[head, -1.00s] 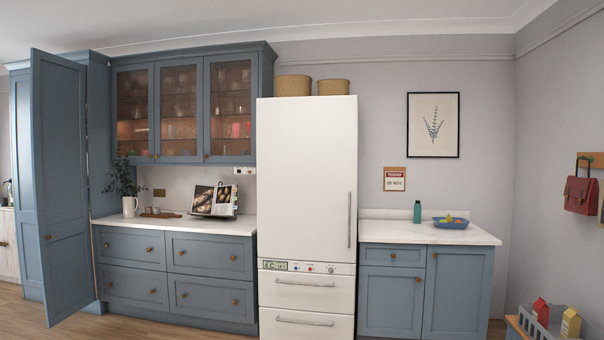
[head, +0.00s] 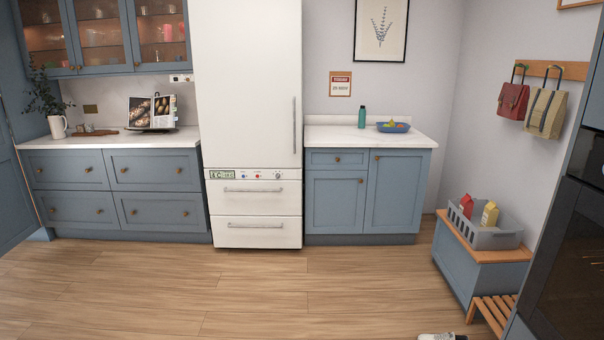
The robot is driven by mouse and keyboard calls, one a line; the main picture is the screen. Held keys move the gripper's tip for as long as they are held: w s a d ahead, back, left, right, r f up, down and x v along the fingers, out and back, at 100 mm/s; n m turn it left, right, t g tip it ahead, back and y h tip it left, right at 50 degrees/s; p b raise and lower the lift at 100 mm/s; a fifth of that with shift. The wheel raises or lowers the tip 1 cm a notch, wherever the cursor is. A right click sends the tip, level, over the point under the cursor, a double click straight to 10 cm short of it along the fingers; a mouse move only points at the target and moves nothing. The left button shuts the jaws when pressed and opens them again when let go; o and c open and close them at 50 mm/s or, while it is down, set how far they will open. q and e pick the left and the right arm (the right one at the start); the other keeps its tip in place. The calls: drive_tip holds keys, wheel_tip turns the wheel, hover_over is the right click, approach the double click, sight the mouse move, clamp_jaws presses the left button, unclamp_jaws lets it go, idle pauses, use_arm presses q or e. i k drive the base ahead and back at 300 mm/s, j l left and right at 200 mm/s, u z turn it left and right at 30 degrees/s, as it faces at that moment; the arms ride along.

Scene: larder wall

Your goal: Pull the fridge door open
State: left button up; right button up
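The white fridge (head: 248,80) stands against the back wall between two runs of blue cabinets. Its tall upper door is shut, with a vertical metal handle (head: 294,125) near the door's right edge. Below the door are a control strip (head: 245,174) with a small display and two white drawers (head: 258,202) with horizontal handles, both shut. Neither of my grippers shows in the head view. A small pale and dark piece (head: 441,336) shows at the bottom edge; I cannot tell what it is.
Wooden floor (head: 200,290) in front of the fridge is clear. A counter with a green bottle (head: 362,117) and a blue bowl (head: 393,127) is right of the fridge. A bench (head: 480,265) bearing a grey crate (head: 508,237) and a dark oven (head: 565,260) stand at the right.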

sight(247, 55)
drive_tip(key=i+l, duration=0.15)
drive_tip(key=i, duration=3.35)
drive_tip(key=j+u, duration=0.05)
drive_tip(key=j, duration=0.1)
